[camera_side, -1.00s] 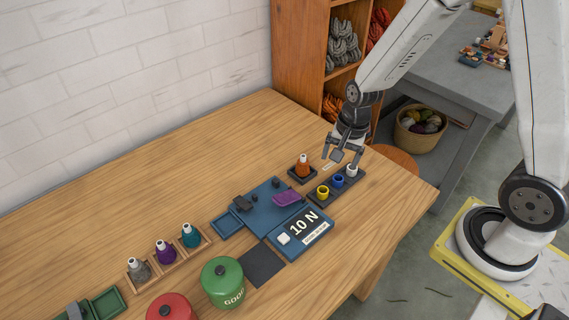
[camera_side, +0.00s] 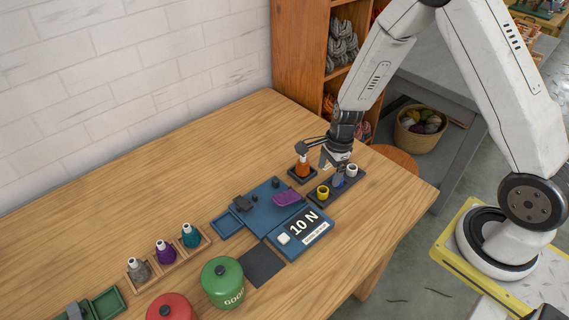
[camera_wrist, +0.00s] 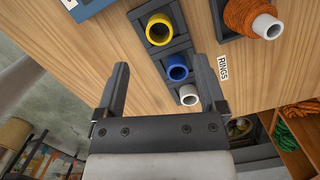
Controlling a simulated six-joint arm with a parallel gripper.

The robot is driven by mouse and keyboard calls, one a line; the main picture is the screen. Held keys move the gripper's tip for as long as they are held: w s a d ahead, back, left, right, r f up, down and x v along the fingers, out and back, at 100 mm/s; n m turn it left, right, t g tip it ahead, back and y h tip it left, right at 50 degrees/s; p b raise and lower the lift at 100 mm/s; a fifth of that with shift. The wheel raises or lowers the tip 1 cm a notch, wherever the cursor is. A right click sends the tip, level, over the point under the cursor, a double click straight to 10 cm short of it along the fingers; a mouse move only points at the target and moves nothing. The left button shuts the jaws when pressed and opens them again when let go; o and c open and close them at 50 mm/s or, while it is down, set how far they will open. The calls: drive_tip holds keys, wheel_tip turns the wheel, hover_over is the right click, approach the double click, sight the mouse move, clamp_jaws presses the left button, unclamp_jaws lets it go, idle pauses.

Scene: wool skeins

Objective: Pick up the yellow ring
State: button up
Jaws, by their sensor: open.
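The yellow ring (camera_side: 323,191) stands in the near-left slot of a dark tray (camera_side: 328,203), at the end of a row with a blue ring (camera_side: 338,181) and a white ring (camera_side: 352,170). In the wrist view the yellow ring (camera_wrist: 159,29) is at the top, beyond my fingertips, with the blue ring (camera_wrist: 177,68) and white ring (camera_wrist: 188,95) closer. My gripper (camera_wrist: 158,68) is open and empty, its fingers either side of the blue and white rings in that picture.
An orange spool (camera_side: 303,166) stands in a dark holder just left of the ring tray. A blue device with a "10 N" display (camera_side: 304,224) and a purple piece (camera_side: 287,198) lies in front. Bare wooden table (camera_side: 150,200) extends to the left.

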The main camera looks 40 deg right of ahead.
sight(324, 188)
drive_tip(key=shift+a+f, duration=0.1)
drive_tip(key=shift+f, duration=0.6)
drive_tip(key=shift+f, duration=0.1)
drive_tip(key=shift+w+a+f, duration=0.1)
drive_tip(key=shift+a+f, duration=0.15)
drive_tip(key=shift+f, duration=1)
drive_tip(key=shift+w+a+f, duration=0.1)
drive_tip(key=shift+a+f, duration=0.1)
drive_tip(key=shift+f, duration=1)
drive_tip(key=shift+s, duration=0.1)
clamp_jaws()
